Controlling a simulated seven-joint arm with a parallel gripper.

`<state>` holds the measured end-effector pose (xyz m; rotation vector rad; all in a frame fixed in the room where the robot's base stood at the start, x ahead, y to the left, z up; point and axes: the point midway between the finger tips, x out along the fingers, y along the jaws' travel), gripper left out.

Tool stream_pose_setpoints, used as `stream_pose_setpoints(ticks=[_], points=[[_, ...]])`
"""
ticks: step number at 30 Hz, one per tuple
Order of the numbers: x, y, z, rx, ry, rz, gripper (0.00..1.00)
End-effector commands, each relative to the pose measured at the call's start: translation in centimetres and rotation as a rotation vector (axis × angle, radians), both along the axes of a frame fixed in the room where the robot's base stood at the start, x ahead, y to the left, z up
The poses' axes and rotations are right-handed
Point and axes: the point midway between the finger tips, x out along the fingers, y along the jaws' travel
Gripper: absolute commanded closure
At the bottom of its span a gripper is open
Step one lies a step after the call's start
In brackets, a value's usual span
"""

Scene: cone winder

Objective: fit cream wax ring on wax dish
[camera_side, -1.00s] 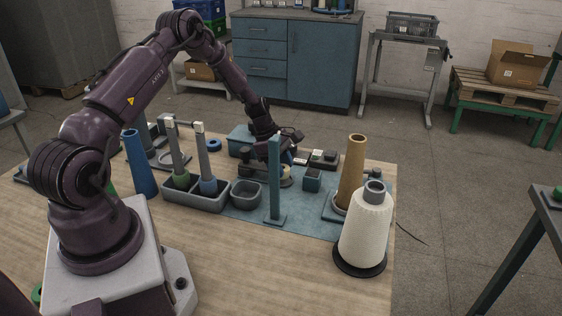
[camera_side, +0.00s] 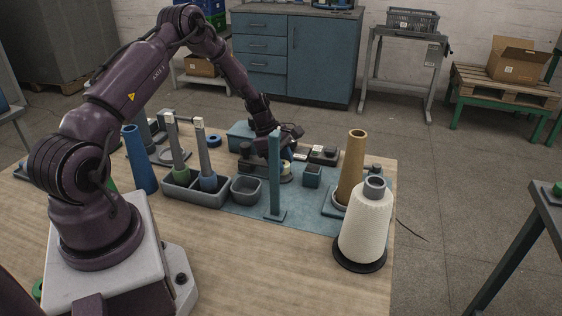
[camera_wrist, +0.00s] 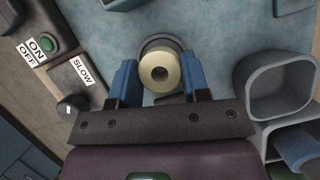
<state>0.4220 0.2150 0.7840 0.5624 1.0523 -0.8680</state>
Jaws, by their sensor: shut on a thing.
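The cream wax ring (camera_wrist: 160,71) sits between the two blue fingers of my gripper (camera_wrist: 160,82) in the wrist view. My gripper is shut on it, one finger at each side. Directly under and behind the ring is a round dark dish (camera_wrist: 158,41), the wax dish, whose grey rim shows past the ring's far edge. The ring looks roughly over the dish; I cannot tell whether it touches or is seated. In the side view the ring (camera_side: 285,177) shows small and pale below my gripper (camera_side: 285,160), partly behind the blue-grey post.
A blue-grey upright post (camera_side: 275,180) stands in front of my gripper. A grey bin (camera_side: 246,190) and a tray with two spindles (camera_side: 195,190) are to the left. A switch box with a green button (camera_wrist: 46,44) and a SLOW box (camera_wrist: 78,76) lie close by. A tan cone (camera_side: 351,165) stands right.

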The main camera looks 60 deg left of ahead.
Motion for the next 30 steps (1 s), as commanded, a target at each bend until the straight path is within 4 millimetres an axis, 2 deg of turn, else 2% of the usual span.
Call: stream_pose_setpoints(ticks=[30], points=[[-0.1,0.1,-1.1,0.001,0.000,0.001,0.80]])
